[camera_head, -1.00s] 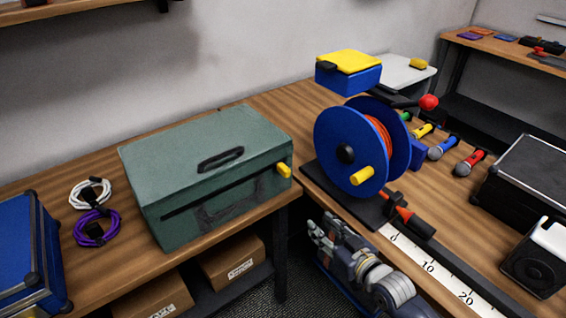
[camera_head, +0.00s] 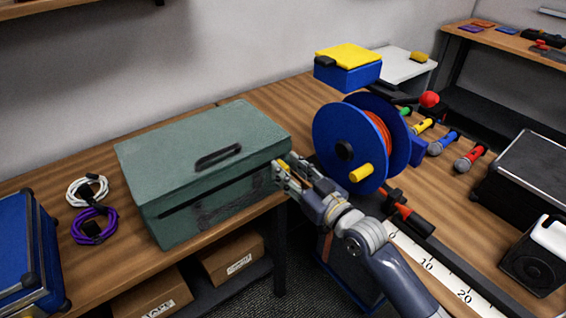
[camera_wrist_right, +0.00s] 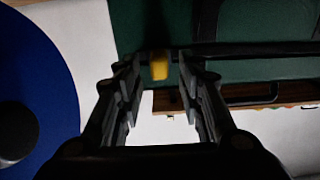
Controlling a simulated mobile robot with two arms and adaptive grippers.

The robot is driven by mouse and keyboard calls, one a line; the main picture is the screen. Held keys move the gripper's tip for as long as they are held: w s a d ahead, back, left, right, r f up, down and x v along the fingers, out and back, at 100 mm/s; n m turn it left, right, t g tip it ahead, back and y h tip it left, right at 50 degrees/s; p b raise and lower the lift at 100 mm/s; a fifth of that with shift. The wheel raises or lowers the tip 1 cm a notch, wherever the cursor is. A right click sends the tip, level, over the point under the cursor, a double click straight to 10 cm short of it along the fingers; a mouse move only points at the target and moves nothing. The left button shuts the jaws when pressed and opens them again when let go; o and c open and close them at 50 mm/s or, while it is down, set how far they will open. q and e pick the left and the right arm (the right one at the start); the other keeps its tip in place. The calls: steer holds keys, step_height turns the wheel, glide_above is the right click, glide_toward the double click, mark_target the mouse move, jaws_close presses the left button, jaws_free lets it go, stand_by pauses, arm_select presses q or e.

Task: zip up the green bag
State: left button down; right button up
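The green bag (camera_head: 205,165) is a box-shaped bag with a black handle on its lid, on the wooden table left of the blue reel. A dark zip line runs along its front side. Its yellow zip pull (camera_wrist_right: 159,66) is at the bag's right front corner. My right gripper (camera_head: 281,172) is at that corner. In the right wrist view the gripper (camera_wrist_right: 158,80) has its fingers apart, with the yellow pull between them near the tips and gaps on both sides. The bag also shows in the right wrist view (camera_wrist_right: 250,25). My left gripper is not in view.
A blue cable reel (camera_head: 343,140) stands close to the right of my right gripper. A white cable (camera_head: 87,190) and a purple cable (camera_head: 94,226) lie left of the bag, beside a blue case (camera_head: 28,250). Cardboard boxes (camera_head: 233,258) sit under the table.

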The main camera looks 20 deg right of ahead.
steer(key=shift+x, duration=1.25)
steer(key=shift+c, duration=0.6)
